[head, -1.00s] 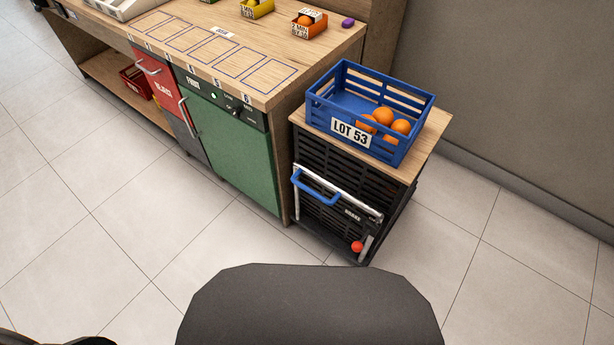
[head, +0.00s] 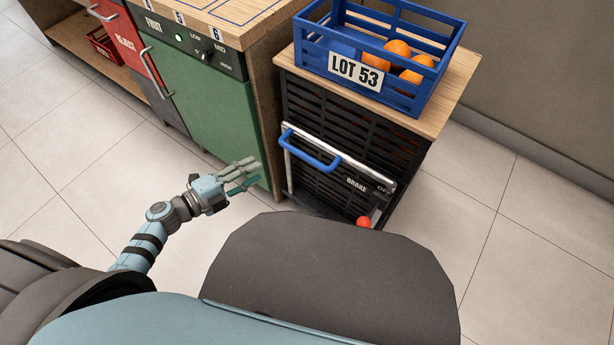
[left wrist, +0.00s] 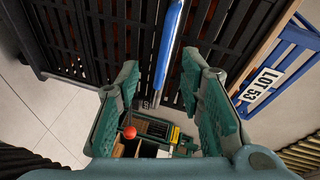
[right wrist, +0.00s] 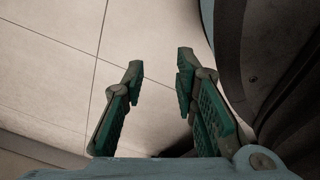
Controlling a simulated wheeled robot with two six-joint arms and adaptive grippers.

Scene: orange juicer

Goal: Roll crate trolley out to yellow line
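The crate trolley (head: 310,125) is a black slatted cart with a wooden top, beside the green cabinet. A blue handle (head: 312,152) sits on its front rail and crosses ahead of the fingers in the left wrist view (left wrist: 170,45). A red knob (head: 364,222) is low on its front, near a "BRAKE" label; it also shows in the left wrist view (left wrist: 129,132). My left gripper (head: 243,172) is open and empty, left of the handle and apart from it. My right gripper (right wrist: 160,63) is open and empty over floor. No yellow line is visible.
A blue "LOT 53" crate (head: 397,97) with oranges stands on the trolley top. The green cabinet (head: 205,110) and workbench (head: 225,20) adjoin the trolley's left side. A wall (head: 550,90) is behind on the right. Tiled floor (head: 500,290) right of the trolley is clear.

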